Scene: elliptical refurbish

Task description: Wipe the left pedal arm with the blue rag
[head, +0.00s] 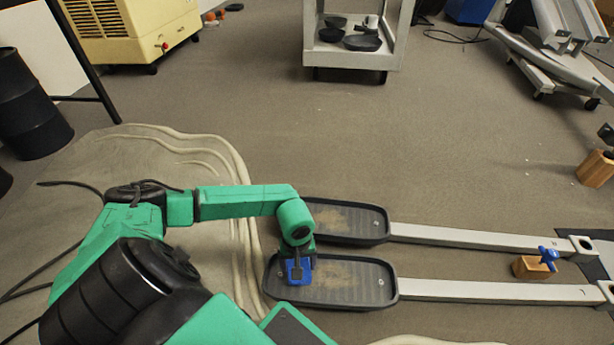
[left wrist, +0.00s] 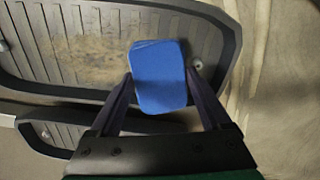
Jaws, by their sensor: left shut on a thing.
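My left gripper (head: 299,272) is shut on the blue rag (head: 300,270), over the left end of the nearer black pedal (head: 350,303). The rag also shows between the two fingers in the left wrist view (left wrist: 158,78); I cannot tell whether it touches the pedal. Two pale pedal arms run right from the pedals, a nearer one (head: 490,290) and a farther one (head: 470,238). The farther black pedal (head: 375,236) is partly hidden by my arm. Both pedals carry brownish dirt patches. My right gripper is not in view.
A wooden block with a blue clamp-like part (head: 548,256) stands between the pedal arms. Another wooden block (head: 596,168) is at the right. A grey cart (head: 350,58) with black pans stands at the back. Open floor lies between the cart and pedals.

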